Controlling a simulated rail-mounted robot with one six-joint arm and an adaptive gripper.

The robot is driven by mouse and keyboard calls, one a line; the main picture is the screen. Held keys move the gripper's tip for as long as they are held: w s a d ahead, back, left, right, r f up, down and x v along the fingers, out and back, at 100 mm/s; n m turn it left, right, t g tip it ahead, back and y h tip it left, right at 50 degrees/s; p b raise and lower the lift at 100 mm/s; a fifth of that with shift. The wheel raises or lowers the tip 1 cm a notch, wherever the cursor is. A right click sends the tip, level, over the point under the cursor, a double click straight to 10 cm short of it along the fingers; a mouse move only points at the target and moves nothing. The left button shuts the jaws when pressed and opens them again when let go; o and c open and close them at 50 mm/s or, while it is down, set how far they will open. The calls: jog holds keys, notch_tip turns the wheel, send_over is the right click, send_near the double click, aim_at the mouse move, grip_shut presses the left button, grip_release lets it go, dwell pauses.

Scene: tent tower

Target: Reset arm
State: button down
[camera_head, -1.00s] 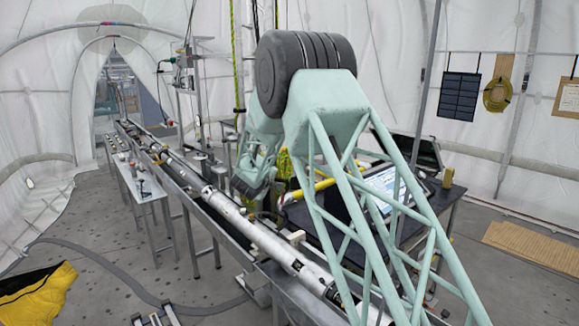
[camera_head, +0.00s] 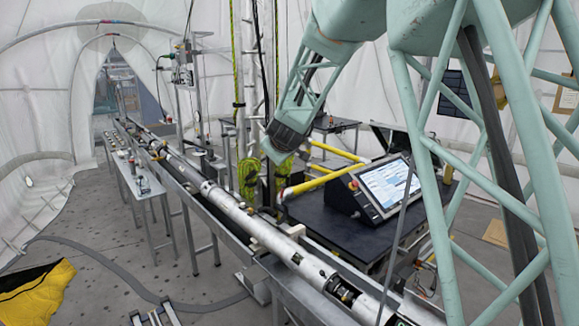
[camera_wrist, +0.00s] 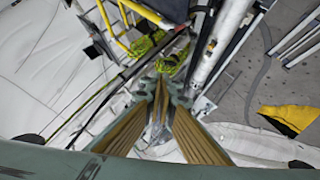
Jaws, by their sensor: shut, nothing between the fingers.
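My gripper (camera_wrist: 162,84) shows in the wrist view, with its two brown-padded fingers converging at the tips. It is shut and holds nothing. Below the tips, apart from them, are bundled yellow-green ropes (camera_wrist: 168,64) and a long metal tube (camera_wrist: 212,42). In the head view my pale green arm fills the right side and reaches in from the top. Its dark end hangs above the far side of the tube, near the ropes (camera_head: 248,178). The fingers cannot be made out in that view.
The long tube assembly (camera_head: 232,207) runs on a rail from front to back. A dark table (camera_head: 345,232) with a touchscreen console (camera_head: 385,185) and yellow bars (camera_head: 325,177) stands right of it. A small bench (camera_head: 150,190) stands left. Grey floor (camera_head: 110,235) is open at the left.

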jog(key=s+d+r+m+g+b, duration=0.15)
jog(key=s+d, duration=0.25)
jog(key=s, duration=0.6)
jog(key=s+d+m+g+y+b, duration=0.1)
jog(key=s+d+b, duration=0.15)
jog(key=s, duration=0.75)
jog(key=s+d+r+m+g+b, duration=0.1)
jog(key=s+d, duration=0.3)
jog(key=s, duration=0.7)
jog(key=s+d+f+m+g+b, duration=0.1)
jog(key=s+d+f, duration=0.3)
jog(key=s, duration=1)
jog(key=s+d+f+m+g+h+b, duration=0.1)
jog(key=s+d+f, duration=0.4)
jog(key=s, duration=0.9)
jog(key=s+d+f+m+g+h+b, duration=0.1)
jog(key=s+d+f+m+g+b, duration=0.1)
jog(key=s, duration=1.1)
jog(key=d+f+m+b, duration=0.1)
jog(key=d+f+m, duration=0.1)
jog(key=d, duration=0.1)
jog(key=shift+s+f+g+b, duration=0.3)
jog(key=shift+s+g+b, duration=0.05)
jog(key=shift+s, duration=0.05)
jog(key=shift+d, duration=0.1)
jog(key=shift+d, duration=0.1)
jog(key=shift+d+m, duration=0.2)
jog(key=shift+m, duration=0.05)
jog(key=shift+s, duration=0.1)
